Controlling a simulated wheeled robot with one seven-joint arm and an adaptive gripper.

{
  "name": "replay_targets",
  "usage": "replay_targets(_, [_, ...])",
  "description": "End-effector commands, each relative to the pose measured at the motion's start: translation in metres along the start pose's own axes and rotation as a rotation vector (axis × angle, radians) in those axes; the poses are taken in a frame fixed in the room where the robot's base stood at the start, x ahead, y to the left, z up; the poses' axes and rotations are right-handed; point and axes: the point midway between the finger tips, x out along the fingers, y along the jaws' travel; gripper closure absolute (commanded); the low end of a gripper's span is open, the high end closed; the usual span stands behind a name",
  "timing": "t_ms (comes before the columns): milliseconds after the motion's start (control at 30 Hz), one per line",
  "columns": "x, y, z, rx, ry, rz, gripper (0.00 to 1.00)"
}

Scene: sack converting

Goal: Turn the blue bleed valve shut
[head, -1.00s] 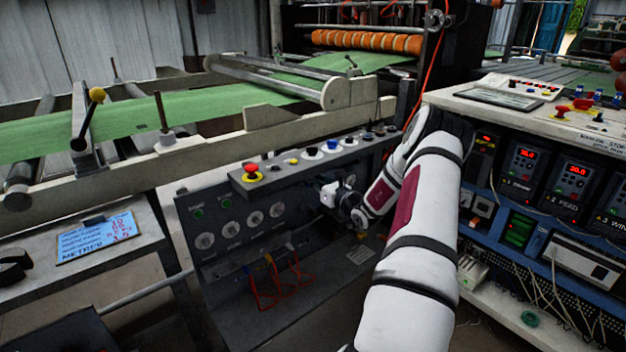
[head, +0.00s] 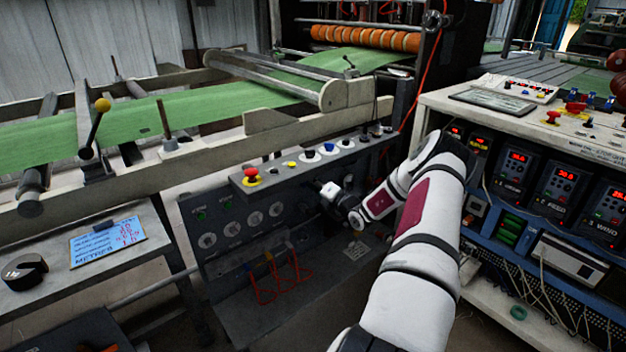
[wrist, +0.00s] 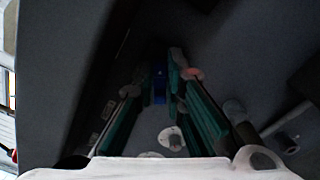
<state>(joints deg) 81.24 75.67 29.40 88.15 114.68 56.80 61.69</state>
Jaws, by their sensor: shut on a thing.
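The blue bleed valve (wrist: 159,70) shows as a small dark blue piece between the fingertips in the wrist view. My gripper (wrist: 160,86) is shut on it, with a teal-lined finger on each side. The picture there is dark, and I cannot tell the angle of the valve's handle. In the head view my white wrist is close to the dark control panel (head: 230,262), to the right of its round gauges. My wrist and the panel's shadow hide the fingertips and the valve there.
A ledge with a red stop button (head: 251,176) and several coloured knobs overhangs the panel. Orange-red hoses (head: 268,285) loop at its lower front. A cabinet with red displays (head: 517,160) stands close at the right of my arm. A grey side table (head: 100,255) is at left.

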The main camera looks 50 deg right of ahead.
Motion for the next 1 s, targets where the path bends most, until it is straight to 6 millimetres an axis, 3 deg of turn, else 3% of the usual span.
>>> replay_targets(500, [-0.0004,-0.0051,-0.0004,0.419,-0.001,-0.001,1.0])
replay_targets(1000, [0.0002,-0.0068,-0.0015,0.559,-0.001,-0.001,1.0])
